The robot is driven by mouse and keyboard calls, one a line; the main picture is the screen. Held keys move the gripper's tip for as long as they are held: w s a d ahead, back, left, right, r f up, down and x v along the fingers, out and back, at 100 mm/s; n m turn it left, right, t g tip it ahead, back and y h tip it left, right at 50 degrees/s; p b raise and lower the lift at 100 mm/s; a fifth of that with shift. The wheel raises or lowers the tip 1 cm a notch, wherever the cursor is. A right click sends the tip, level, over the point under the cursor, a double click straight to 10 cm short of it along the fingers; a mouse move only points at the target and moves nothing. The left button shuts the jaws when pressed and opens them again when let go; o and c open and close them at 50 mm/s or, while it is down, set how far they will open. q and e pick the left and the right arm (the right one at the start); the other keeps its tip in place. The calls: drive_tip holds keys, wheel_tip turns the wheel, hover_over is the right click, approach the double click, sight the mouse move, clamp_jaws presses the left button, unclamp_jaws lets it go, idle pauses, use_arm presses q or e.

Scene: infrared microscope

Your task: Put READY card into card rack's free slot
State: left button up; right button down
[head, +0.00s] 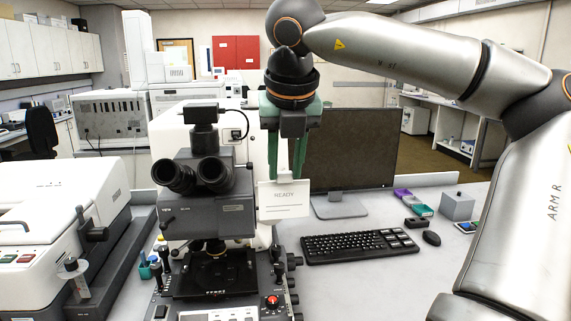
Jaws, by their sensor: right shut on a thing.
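The white READY card (284,201) hangs upright from my right gripper (287,172), its printed face towards me. The gripper's green fingers point down and are shut on a tab at the card's top edge. The card is in front of the right side of the microscope (225,190), beside the eyepieces; I cannot tell whether it touches anything. I cannot make out the card rack or its free slot for certain; part of the scene behind the card is hidden. My left gripper is not in view.
A monitor (350,150) stands behind and right of the card. A keyboard (360,246), mouse (431,238), coloured boxes (421,210) and a grey box (457,206) are on the right of the bench. A white instrument (50,215) fills the left.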

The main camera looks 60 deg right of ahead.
drive_tip(key=shift+r+p, duration=2.3)
drive_tip(key=shift+r, duration=0.65)
